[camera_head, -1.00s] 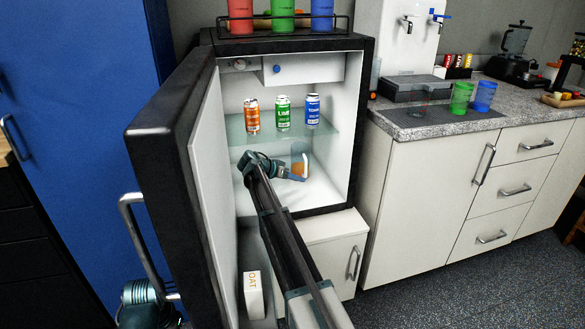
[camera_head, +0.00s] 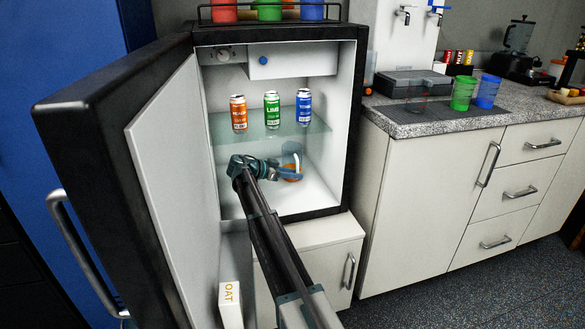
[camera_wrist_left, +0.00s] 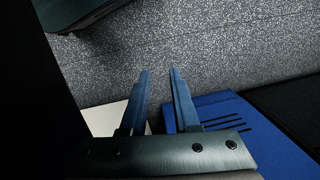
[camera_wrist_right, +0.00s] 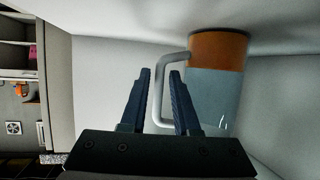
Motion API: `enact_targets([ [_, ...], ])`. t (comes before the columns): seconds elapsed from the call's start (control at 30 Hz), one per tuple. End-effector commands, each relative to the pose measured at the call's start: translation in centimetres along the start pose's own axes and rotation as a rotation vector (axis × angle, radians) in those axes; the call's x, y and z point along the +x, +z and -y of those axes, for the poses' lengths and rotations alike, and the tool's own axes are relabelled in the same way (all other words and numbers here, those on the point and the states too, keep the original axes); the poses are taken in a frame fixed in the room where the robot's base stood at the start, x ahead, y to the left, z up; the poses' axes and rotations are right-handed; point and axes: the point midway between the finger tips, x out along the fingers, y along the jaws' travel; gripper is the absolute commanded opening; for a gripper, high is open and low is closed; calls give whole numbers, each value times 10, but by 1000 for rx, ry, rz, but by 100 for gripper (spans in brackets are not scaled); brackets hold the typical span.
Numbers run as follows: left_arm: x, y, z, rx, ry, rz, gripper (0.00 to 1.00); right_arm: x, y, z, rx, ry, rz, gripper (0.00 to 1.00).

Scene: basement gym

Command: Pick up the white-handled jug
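The white-handled jug (camera_head: 291,160) stands on the fridge floor, clear-walled with orange contents low inside. It shows large in the right wrist view (camera_wrist_right: 215,85), where its white handle (camera_wrist_right: 163,85) appears between the finger lines. My right gripper (camera_head: 290,173) is inside the fridge at the jug and partly covers it in the head view. Its fingers (camera_wrist_right: 160,75) are apart; I cannot tell whether they touch the handle. My left gripper is out of the head view; its fingers (camera_wrist_left: 159,72) are apart and empty above speckled floor.
The fridge door (camera_head: 115,180) stands open on the left. Orange, green and blue cans (camera_head: 271,110) stand on the glass shelf (camera_head: 285,130) above my right gripper. An oat carton (camera_head: 230,303) is in the door's lower part. A counter (camera_head: 440,122) is to the right.

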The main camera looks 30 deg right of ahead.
Motion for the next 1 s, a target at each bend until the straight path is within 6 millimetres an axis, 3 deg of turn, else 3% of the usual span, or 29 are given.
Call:
enact_targets([
  [0.4,20,-1,-2,-4,0,0,29,48,1,0,1,2,0,30],
  [0.63,18,-1,-2,-4,0,0,29,49,0,0,0,0,0,30],
  [0.8,18,-1,-2,-4,0,0,29,49,0,0,0,0,0,0],
  [1.0,18,-1,-2,-4,0,0,29,49,0,0,0,0,0,0],
])
